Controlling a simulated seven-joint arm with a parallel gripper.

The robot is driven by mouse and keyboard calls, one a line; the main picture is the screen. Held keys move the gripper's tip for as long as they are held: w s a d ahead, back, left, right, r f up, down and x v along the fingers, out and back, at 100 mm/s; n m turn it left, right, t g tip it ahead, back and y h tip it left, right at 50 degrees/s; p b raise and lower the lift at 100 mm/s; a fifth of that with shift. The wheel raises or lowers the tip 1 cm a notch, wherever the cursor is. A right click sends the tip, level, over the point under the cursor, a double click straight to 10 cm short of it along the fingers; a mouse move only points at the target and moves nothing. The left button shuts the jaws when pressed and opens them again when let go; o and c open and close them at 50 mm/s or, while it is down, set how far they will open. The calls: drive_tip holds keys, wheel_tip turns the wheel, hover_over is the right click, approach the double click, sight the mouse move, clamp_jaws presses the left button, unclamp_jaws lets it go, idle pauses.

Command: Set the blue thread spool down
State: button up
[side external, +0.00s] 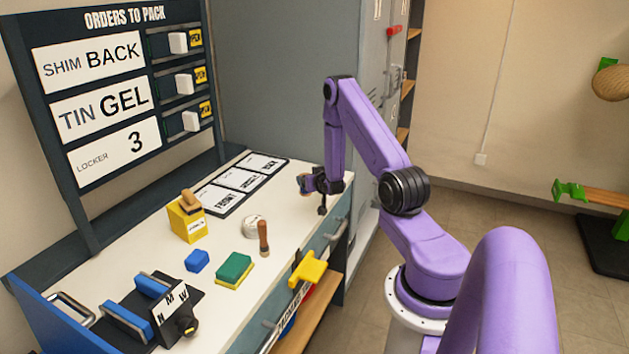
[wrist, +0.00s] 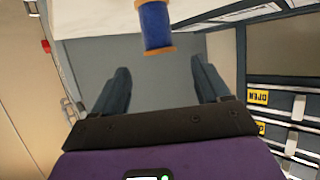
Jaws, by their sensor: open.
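The blue thread spool (wrist: 155,25), with orange-brown ends, shows at the top of the wrist view. It lies ahead of my fingers, roughly in line with the space between them, and its top end is cut off by the frame. My gripper (wrist: 162,72) is open, with a clear gap between its two dark fingers. In the side view my gripper (side external: 314,192) is at the bench's right edge, near the labelled mat (side external: 232,192). The spool is too small to make out surely there. I cannot tell what it rests on.
The white bench (side external: 165,250) holds a yellow box (side external: 187,218), a wooden-handled stamp (side external: 263,238), a round tin (side external: 252,226), a blue block (side external: 197,261) and a green-yellow sponge (side external: 234,269). A yellow-handled tool (side external: 309,268) is at the front edge. An order board (side external: 100,95) stands behind.

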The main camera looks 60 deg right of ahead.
drive_tip(key=w+a+r+n+y, duration=0.2)
drive_tip(key=w+a+y, duration=0.1)
drive_tip(key=a, duration=0.4)
drive_tip(key=w+a+r+n+y, duration=0.2)
drive_tip(key=w+a, duration=0.1)
drive_tip(key=a, duration=0.5)
drive_tip(key=s+a+r+n+g+y, duration=0.1)
drive_tip(key=a+r+n+y, duration=0.15)
drive_tip(key=a, duration=0.75)
drive_tip(key=s+a+r+n+g+y, duration=0.1)
drive_tip(key=a+r+n+y, duration=0.15)
drive_tip(key=a, duration=0.75)
drive_tip(key=s+a+r+n+g+y, duration=0.1)
drive_tip(key=s+a+r+n+g, duration=0.15)
drive_tip(key=s+a, duration=0.35)
drive_tip(key=s+a+r+n+g+y, duration=0.1)
drive_tip(key=s+a+n+g, duration=0.1)
drive_tip(key=s+a+n, duration=0.35)
drive_tip(key=s+r+n+g+h, duration=0.1)
drive_tip(key=s+r+n, duration=0.1)
drive_tip(key=s, duration=0.7)
drive_tip(key=s+r+n+g+h, duration=0.1)
drive_tip(key=s+r+n+g, duration=0.1)
drive_tip(key=s, duration=0.8)
drive_tip(key=shift+s+r+n, duration=0.15)
drive_tip(key=shift+r+n, duration=0.15)
drive_tip(key=shift+r, duration=0.2)
